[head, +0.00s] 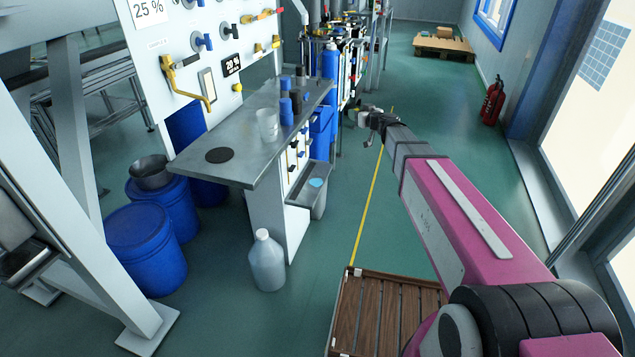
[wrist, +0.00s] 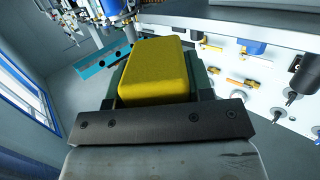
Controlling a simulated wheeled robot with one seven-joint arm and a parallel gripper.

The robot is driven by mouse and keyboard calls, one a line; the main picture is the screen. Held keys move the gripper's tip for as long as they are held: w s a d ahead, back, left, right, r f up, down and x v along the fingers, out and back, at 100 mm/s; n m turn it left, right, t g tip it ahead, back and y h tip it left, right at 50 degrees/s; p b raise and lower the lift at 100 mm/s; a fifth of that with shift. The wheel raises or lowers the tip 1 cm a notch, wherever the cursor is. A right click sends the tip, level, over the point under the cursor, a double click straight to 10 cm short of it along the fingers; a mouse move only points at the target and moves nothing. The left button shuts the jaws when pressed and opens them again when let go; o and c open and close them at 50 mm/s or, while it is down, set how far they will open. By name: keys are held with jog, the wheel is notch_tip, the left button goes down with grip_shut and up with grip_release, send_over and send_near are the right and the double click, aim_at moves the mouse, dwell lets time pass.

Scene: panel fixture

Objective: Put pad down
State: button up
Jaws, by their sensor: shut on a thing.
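A yellow pad (wrist: 155,70), a block with rounded edges, fills the middle of the wrist view. My gripper (wrist: 160,92) is shut on it, with dark finger parts showing at its sides. The far side of the pad and its contact with the fingers are hidden. In the head view my gripper (head: 362,117) is in the air to the right of the grey metal shelf (head: 225,135), over the aisle. It is small there, and I cannot make out the pad in that view.
On the shelf are a black disc (head: 219,155), a clear beaker (head: 267,125) and several blue containers (head: 287,110). Its front left is mostly bare. A white jug (head: 267,262), blue drums (head: 145,245) and a slatted wooden platform (head: 385,315) stand on the floor.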

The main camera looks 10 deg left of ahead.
aim_at(316, 182)
jog(key=s+a+f+n+g+y, duration=0.2)
jog(key=s+a+f, duration=0.1)
jog(key=a+f, duration=0.4)
jog(key=s+a+f+n+g+y, duration=0.1)
jog(key=s+a+f+n+g, duration=0.2)
jog(key=a, duration=0.5)
jog(key=shift+m+t, duration=0.3)
jog(key=shift+m, duration=0.2)
notch_tip(316, 182, down, 19)
jog(key=shift+s+a+f, duration=0.1)
jog(key=shift+a+f, duration=0.05)
jog(key=shift+f, duration=0.1)
jog(key=o, duration=0.9)
